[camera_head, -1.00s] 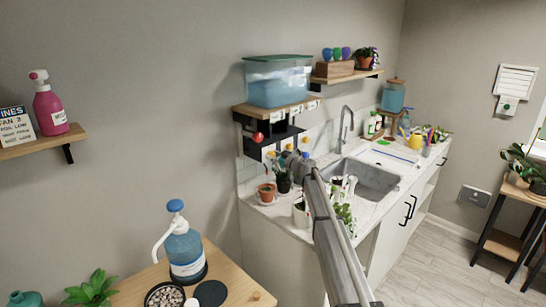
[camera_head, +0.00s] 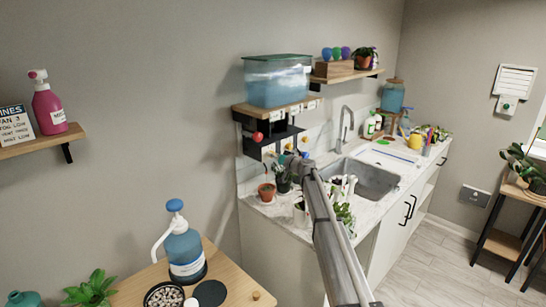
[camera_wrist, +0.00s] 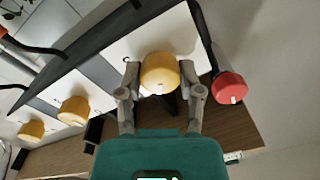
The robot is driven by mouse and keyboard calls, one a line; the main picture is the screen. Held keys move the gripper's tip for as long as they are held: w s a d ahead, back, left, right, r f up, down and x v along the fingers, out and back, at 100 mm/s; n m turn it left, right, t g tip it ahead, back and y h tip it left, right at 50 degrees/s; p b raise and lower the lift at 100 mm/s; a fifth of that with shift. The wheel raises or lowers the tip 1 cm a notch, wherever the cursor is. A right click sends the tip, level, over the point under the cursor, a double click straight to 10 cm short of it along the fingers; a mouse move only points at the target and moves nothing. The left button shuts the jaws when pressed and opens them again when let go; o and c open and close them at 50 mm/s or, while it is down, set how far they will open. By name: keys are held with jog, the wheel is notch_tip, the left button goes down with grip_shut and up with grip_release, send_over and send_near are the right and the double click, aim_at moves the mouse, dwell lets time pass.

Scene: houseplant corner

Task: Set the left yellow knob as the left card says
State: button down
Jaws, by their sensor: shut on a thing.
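The left yellow knob (camera_wrist: 160,70) sits on a white plate in the wrist view, beside the red knob (camera_wrist: 229,87). My gripper (camera_wrist: 160,84) is shut on it, one finger on each side. A small pale mark shows at the knob's lower edge; its exact setting is unclear. Two more yellow knobs, a middle one (camera_wrist: 73,110) and a far one (camera_wrist: 30,130), sit farther left. In the head view the red knob (camera_head: 257,137) is leftmost on the panel under the shelf. Small white cards (camera_head: 275,116) hang at the shelf edge, too small to read.
A blue water tank (camera_head: 278,82) stands on the shelf above the knobs. Below are a small potted plant (camera_head: 266,192), other pots, and the sink (camera_head: 365,178).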

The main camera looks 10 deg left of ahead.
jog(key=m, duration=0.4)
jog(key=shift+w+m, duration=0.1)
jog(key=shift+m, duration=0.3)
jog(key=m, duration=0.3)
jog(key=shift+m+t, duration=0.4)
jog(key=m, duration=0.4)
jog(key=shift+m, duration=0.3)
jog(key=m, duration=0.4)
jog(key=shift+h, duration=0.3)
jog(key=shift+c, duration=1.3)
grip_release()
